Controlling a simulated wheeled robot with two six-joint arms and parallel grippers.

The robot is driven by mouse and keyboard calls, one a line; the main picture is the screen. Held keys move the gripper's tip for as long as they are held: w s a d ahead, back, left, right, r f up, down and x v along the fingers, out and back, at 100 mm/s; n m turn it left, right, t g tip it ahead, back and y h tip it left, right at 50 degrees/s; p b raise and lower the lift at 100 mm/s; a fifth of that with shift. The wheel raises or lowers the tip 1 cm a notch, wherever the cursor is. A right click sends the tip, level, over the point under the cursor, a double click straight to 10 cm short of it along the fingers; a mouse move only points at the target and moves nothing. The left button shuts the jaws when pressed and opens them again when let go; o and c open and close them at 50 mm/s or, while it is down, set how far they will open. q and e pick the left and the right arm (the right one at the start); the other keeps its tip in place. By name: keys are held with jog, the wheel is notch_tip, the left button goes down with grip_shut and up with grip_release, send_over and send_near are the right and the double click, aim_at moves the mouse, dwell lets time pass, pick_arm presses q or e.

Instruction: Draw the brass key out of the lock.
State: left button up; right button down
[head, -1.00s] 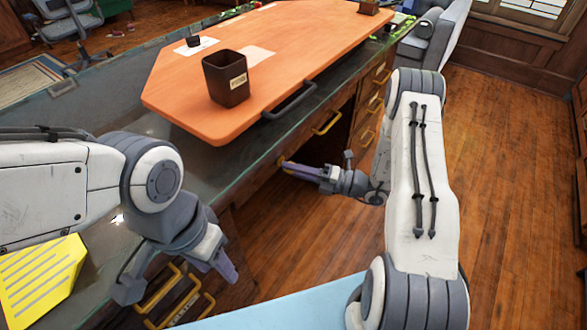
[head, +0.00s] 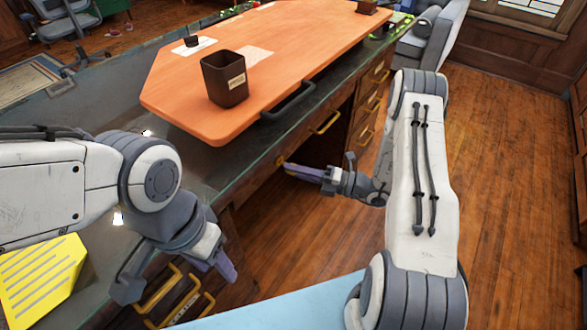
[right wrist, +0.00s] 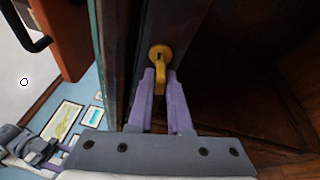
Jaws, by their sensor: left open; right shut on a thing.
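The brass key (right wrist: 160,62) shows in the right wrist view at the dark wooden front of the desk, with its round yellow part against the wood. My right gripper (right wrist: 161,82) is shut on the key, with one purple finger on each side of it. Whether the key's shaft is still inside the lock is hidden. In the head view my right gripper (head: 290,168) reaches the desk front below the top's edge, and the key is barely visible there. My left gripper (head: 228,272) is open and empty, beside the brass-handled drawers at the lower left.
The desk (head: 245,172) has drawers with brass handles (head: 325,123). An orange board (head: 200,115) with a dark cup (head: 225,80) lies on its top. A yellow lined pad (head: 40,278) is at the left. The wooden floor at the right is clear.

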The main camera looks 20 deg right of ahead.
jog(key=shift+s+d, duration=0.1)
dwell(0.3)
jog(key=s+d+f+p, duration=0.1)
jog(key=s+d, duration=0.5)
jog(key=s, duration=0.1)
jog(key=shift+s+f, duration=0.2)
jog(key=shift+s, duration=0.15)
dwell(1.6)
